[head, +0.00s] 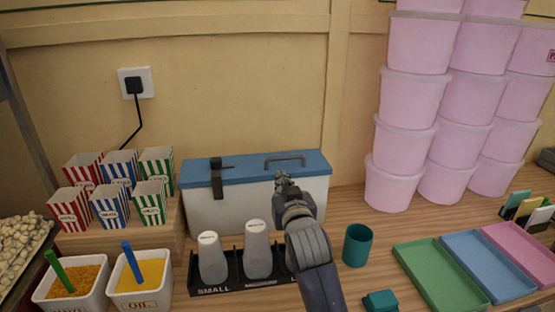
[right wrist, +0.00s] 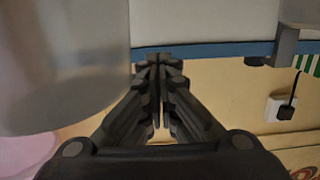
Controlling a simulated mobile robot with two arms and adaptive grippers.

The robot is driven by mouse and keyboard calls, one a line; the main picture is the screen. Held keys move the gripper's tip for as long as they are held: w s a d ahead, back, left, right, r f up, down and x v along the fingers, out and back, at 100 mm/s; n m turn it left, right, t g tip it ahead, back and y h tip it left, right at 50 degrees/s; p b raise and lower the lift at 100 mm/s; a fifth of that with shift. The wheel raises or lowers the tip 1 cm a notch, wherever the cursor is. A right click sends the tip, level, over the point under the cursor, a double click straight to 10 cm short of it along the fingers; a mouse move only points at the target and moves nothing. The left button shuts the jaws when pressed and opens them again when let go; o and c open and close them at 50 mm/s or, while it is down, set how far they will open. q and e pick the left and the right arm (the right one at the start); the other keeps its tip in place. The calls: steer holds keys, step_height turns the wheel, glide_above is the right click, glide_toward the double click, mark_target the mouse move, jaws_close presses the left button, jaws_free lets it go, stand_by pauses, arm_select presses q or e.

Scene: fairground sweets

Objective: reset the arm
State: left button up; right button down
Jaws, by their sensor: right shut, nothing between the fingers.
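My right arm (head: 310,250) reaches in from the bottom of the head view. Its gripper (head: 282,180) stands in front of the blue-lidded white cooler box (head: 225,215), near the lid's handle. In the right wrist view the gripper (right wrist: 158,62) has its fingers together with nothing between them. The blue lid edge (right wrist: 215,49) runs behind the fingertips. I cannot tell from these views whether the gripper touches the box. My left gripper is not in view.
Two pale bottles (head: 212,258) (head: 257,250) stand in a black rack (head: 230,287), partly hidden by my arm. A teal cup (head: 357,245) and trays (head: 440,275) are right. Pink tubs (head: 412,100) stack behind. A blurred grey cylinder (right wrist: 60,60) is close in the wrist view.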

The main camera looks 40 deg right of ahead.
steer(key=v, duration=0.4)
steer(key=shift+s+a, duration=0.15)
steer(key=shift+s, duration=0.15)
steer(key=shift+r, duration=0.1)
